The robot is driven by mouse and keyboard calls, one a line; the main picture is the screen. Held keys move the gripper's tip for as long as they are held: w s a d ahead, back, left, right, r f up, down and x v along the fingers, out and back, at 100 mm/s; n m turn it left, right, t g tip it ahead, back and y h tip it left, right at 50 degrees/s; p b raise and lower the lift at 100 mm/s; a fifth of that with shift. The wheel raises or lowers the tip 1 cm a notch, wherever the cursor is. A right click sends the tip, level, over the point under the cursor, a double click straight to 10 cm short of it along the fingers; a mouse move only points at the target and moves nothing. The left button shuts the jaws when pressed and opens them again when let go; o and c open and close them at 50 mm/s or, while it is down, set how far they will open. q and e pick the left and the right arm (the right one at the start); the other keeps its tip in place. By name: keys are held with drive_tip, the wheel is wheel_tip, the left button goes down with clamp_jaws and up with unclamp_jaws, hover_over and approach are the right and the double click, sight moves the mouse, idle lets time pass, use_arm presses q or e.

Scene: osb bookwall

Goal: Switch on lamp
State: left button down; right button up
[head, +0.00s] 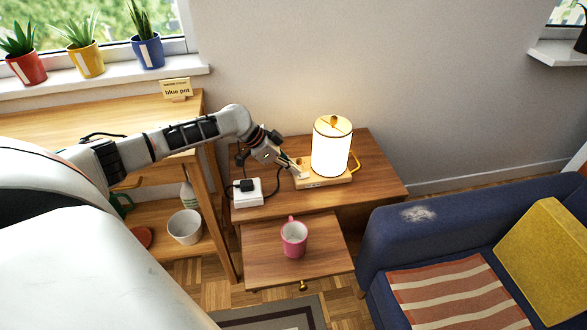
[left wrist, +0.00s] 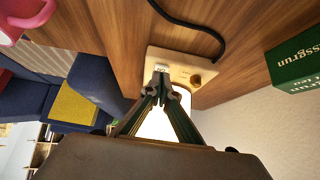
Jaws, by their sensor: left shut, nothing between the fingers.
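The lamp (head: 331,148) stands upright on the wooden side table, and its white cylindrical shade glows brightly. Its light wooden base (head: 330,178) also shows in the left wrist view (left wrist: 183,62), with a small round knob (left wrist: 195,79) and a small pale labelled part (left wrist: 162,68). My left gripper (head: 298,170) is shut and empty at the front left of the base. In the left wrist view its fingertips (left wrist: 162,84) overlap the base beside the pale part; I cannot tell whether they touch. The glowing shade is partly hidden behind the fingers. My right gripper is out of view.
A white power block (head: 248,192) with a black plug sits left of the lamp on the side table (head: 385,185). A pink mug (head: 294,238) stands on the lower front surface. A blue sofa (head: 385,235) is at right. A green box (left wrist: 297,60) lies near the base.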

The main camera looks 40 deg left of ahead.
use_arm(q)
drive_tip(key=v, duration=1.2)
drive_tip(key=shift+r, duration=0.1)
